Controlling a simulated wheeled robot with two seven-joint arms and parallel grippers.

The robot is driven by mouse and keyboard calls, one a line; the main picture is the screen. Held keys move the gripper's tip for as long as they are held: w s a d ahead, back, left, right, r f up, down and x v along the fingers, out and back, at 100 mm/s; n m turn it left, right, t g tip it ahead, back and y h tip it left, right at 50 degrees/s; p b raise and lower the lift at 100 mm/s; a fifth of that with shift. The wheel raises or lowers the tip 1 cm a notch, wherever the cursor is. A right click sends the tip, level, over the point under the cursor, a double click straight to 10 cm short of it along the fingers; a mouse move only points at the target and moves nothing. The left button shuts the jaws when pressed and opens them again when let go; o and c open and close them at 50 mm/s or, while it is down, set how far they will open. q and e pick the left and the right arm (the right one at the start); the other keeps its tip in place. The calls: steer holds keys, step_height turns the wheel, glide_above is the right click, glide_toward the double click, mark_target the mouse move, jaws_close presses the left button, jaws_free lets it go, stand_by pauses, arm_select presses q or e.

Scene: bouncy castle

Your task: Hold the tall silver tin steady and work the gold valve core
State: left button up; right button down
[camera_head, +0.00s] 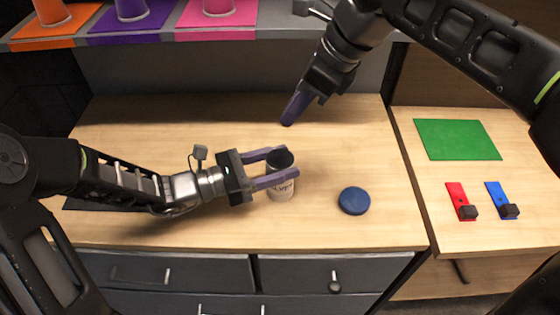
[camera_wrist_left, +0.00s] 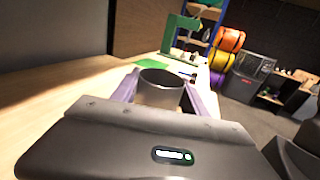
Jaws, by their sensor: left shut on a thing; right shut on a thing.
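The tall silver tin (camera_head: 282,189) stands upright on the wooden worktop, with a dark round top and a pale printed label. It also shows in the left wrist view (camera_wrist_left: 160,88) as a grey cylinder between the fingers. My left gripper (camera_head: 277,169) is shut on it from the left, one finger on each side. My right gripper (camera_head: 289,118) points down over the worktop behind the tin, apart from it. Its purple fingers are together, and what they hold is hidden. I cannot make out the gold valve core in either view.
A blue disc (camera_head: 354,200) lies right of the tin. A green mat (camera_head: 456,139), a red plate (camera_head: 459,198) and a blue plate (camera_head: 500,198) with black knobs lie on the right-hand table. A shelf (camera_head: 130,39) with coloured mats spans the back. The worktop's back left is clear.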

steer(key=shift+f, duration=2.95)
steer(key=c, duration=1.2)
jaws_free()
steer(key=v, duration=1.2)
